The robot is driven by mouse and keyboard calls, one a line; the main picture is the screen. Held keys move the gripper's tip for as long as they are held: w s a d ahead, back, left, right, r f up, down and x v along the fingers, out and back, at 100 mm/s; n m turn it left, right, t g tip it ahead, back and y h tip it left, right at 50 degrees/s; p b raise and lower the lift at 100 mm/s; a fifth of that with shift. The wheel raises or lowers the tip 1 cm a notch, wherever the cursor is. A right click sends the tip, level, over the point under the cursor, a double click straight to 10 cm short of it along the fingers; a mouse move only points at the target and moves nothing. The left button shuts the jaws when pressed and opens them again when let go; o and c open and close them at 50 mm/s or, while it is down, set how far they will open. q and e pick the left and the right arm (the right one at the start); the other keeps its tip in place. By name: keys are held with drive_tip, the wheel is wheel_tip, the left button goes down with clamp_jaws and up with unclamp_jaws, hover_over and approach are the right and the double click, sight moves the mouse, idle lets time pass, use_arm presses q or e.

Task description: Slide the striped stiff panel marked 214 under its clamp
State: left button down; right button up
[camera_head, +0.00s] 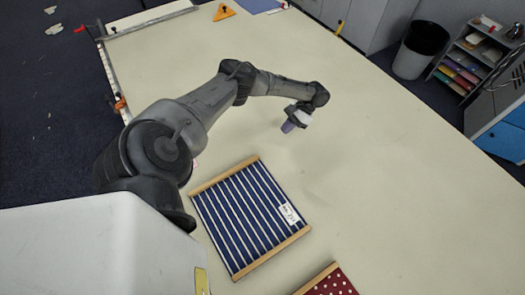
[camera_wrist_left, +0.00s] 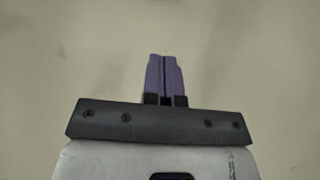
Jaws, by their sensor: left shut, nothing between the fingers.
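The striped panel (camera_head: 236,226), dark blue with white stripes and wooden strips along two edges, lies flat on the table. A small white label (camera_head: 289,213) is near its right corner; its marking is too small to read. My left gripper (camera_head: 288,127) is above the table, beyond the panel and apart from it. I cannot make out for certain which fitting is the panel's clamp. My right gripper is not in view.
A red panel with white dots (camera_head: 330,284) lies at the bottom edge of the picture. A grey bar (camera_head: 150,20) runs along the table's far left end, near an orange triangle (camera_head: 223,12). An orange fitting (camera_head: 120,104) is at the left edge. The table's middle and right are clear.

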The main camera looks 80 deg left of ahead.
use_arm(q)
drive_tip(key=p, duration=0.3)
approach(263, 154)
drive_tip(key=x, duration=0.4)
drive_tip(key=shift+s+f, duration=0.1)
drive_tip(key=shift+s, duration=0.15)
drive_tip(key=shift+s+d+p, duration=0.25)
drive_tip(key=shift+s+p, duration=0.05)
drive_tip(key=shift+s, duration=0.2)
drive_tip(key=shift+s+d+p, duration=0.2)
drive_tip(key=shift+s+p, duration=0.05)
drive_tip(key=shift+s, duration=0.25)
drive_tip(key=shift+s+d+f+p, duration=0.15)
drive_tip(key=shift+s+d+p, duration=0.25)
drive_tip(key=shift+s, duration=0.4)
